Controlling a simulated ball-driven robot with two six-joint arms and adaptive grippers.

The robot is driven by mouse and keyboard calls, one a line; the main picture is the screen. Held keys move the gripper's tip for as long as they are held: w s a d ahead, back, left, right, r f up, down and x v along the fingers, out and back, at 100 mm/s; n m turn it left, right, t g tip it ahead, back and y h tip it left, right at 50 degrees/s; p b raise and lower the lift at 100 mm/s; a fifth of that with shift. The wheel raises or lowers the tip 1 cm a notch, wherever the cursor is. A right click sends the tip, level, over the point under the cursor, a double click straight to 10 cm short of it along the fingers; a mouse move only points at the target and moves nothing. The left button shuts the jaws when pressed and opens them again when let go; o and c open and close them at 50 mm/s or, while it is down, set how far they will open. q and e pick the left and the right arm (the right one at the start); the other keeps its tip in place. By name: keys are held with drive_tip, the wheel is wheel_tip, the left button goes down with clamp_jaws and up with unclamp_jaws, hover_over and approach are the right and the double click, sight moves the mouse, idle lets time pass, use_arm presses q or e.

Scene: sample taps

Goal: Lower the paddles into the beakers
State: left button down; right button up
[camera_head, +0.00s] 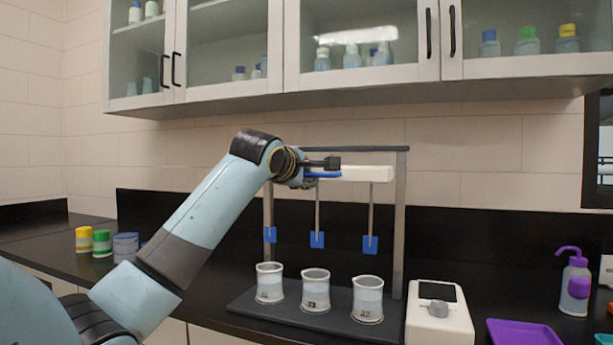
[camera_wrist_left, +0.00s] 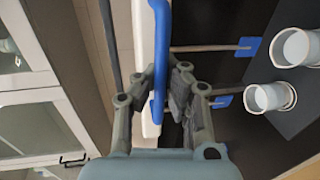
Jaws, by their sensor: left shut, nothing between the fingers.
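A white bar (camera_head: 368,173) on a grey frame (camera_head: 399,225) carries three rods, each ending in a blue paddle: left (camera_head: 270,235), middle (camera_head: 317,239) and right (camera_head: 370,245). The paddles hang above the rims of three white-filled beakers: left (camera_head: 269,285), middle (camera_head: 315,293) and right (camera_head: 367,303). A blue handle (camera_head: 323,174) is at the bar's front. In the left wrist view the handle (camera_wrist_left: 160,40) passes by the fingertips (camera_wrist_left: 162,92). Two paddles and two beakers show there. My right gripper is not in view.
A white device with a knob (camera_head: 439,318), a purple tray (camera_head: 522,333) and a wash bottle (camera_head: 575,285) stand right of the beakers. Small jars (camera_head: 102,242) stand at the left. Wall cabinets (camera_head: 360,50) hang above the stand.

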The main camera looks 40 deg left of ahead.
use_arm(q)
drive_tip(key=shift+f, duration=0.1)
drive_tip(key=b, duration=0.5)
approach(315, 237)
drive_tip(key=x, duration=0.4)
drive_tip(key=shift+w+r, duration=0.1)
drive_tip(key=shift+r, duration=0.4)
drive_tip(key=shift+f, duration=0.3)
drive_tip(key=c, duration=2)
unclamp_jaws()
drive_tip(key=shift+f, duration=0.1)
drive_tip(key=shift+c, duration=0.2)
drive_tip(key=o, duration=0.7)
drive_tip(key=shift+c, duration=0.2)
drive_tip(key=shift+r, duration=0.25)
drive_tip(key=v, duration=1.2)
drive_tip(key=shift+a, duration=0.1)
